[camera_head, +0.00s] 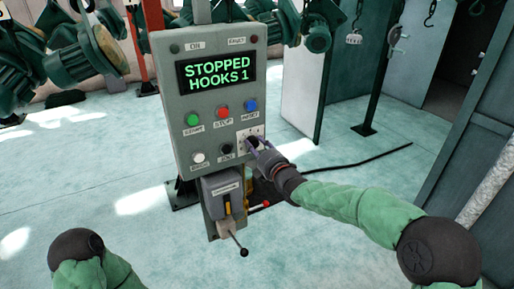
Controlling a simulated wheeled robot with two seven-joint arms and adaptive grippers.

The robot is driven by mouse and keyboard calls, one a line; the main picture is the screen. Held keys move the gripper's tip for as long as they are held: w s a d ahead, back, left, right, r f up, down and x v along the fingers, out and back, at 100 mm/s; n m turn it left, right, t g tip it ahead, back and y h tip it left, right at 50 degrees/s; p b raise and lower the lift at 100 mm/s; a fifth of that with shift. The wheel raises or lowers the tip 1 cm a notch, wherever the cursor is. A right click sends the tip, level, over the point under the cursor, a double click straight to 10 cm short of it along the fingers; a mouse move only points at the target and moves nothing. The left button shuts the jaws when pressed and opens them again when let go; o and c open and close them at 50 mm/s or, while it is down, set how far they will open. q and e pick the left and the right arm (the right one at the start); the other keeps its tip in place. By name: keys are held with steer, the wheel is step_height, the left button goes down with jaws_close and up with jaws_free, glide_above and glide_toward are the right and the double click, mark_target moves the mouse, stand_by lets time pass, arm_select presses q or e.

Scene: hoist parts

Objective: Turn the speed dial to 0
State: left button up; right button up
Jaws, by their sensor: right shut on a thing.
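The grey control panel (184,139) stands upright in the middle of the head view. Its display (216,75) reads "STOPPED HOOKS 1". The speed dial (249,144) sits at the panel's lower right on a pale scale plate, mostly hidden by my right gripper. My right gripper (257,147) is at the dial and shut on it. The dial's pointer and the setting it stands at cannot be read. My left arm shows at the bottom left, but its gripper is not visible.
Green (193,119), red (222,111) and blue (250,105) buttons sit above the dial; a white (198,158) and a black (227,149) control are to its left. A lever (237,240) juts out below. Green hoist machines (95,45) hang behind.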

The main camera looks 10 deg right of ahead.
steer(key=o, duration=0.8)
steer(key=shift+a+r, duration=0.1)
steer(key=shift+a, duration=0.2)
steer(key=o, duration=0.4)
steer(key=shift+a, duration=0.2)
steer(key=shift+c, duration=0.2)
steer(key=shift+d, duration=0.1)
steer(key=shift+d, duration=0.15)
steer(key=v, duration=1.2)
